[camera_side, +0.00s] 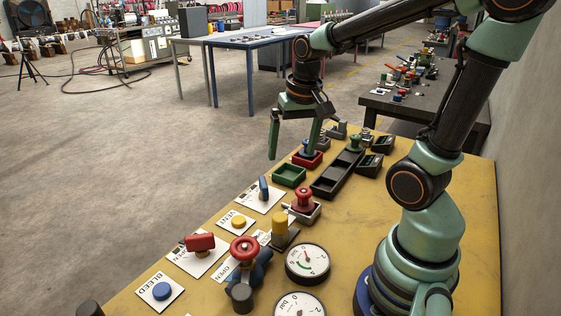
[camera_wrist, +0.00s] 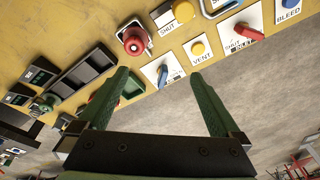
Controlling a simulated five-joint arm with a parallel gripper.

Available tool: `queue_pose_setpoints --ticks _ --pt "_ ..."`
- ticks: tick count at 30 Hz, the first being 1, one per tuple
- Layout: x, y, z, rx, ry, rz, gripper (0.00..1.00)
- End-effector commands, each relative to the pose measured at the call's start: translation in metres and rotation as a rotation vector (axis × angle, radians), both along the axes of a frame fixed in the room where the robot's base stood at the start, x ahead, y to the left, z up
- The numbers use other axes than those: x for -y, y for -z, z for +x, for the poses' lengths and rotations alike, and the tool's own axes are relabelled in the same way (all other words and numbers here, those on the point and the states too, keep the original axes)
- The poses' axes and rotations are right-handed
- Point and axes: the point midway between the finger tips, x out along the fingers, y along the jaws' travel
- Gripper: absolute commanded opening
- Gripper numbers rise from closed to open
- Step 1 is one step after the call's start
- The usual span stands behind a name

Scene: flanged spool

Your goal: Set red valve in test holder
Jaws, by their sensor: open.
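The red valve, a flanged spool with a round knob (camera_side: 303,198), stands upright in a small grey square holder (camera_side: 306,214) on the yellow bench. In the wrist view the red valve (camera_wrist: 133,39) is beyond my fingertips, up and left of their middle. My gripper (camera_side: 292,152) is open and empty above the bench's far left edge, farther back than the red valve. Its green fingers (camera_wrist: 158,75) are spread in the wrist view. I cannot tell which holder is the test holder.
An empty green tray (camera_side: 289,175) and a red tray with a blue spool (camera_side: 307,157) lie near my gripper. A yellow-topped block (camera_side: 280,228), red handwheel (camera_side: 244,250), gauges (camera_side: 307,263) and labelled switches crowd the front.

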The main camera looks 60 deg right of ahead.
Motion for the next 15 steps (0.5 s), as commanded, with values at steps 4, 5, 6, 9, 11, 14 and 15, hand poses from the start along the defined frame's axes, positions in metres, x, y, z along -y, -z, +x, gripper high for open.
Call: queue_pose_setpoints --ticks 4,5,6,9,11,14,15 --pt "-0.045 -0.024 -0.003 0.132 -0.294 -0.071 1.0" --pt "-0.052 -0.028 -0.004 0.155 -0.343 -0.085 1.0" --pt "-0.061 -0.031 -0.006 0.181 -0.406 -0.101 1.0" --pt "-0.078 -0.039 -0.01 0.238 -0.527 -0.134 1.0" --pt "-0.085 -0.041 -0.012 0.261 -0.577 -0.148 1.0" --pt "-0.091 -0.043 -0.014 0.282 -0.623 -0.162 1.0" --pt "-0.092 -0.044 -0.014 0.285 -0.631 -0.164 1.0"
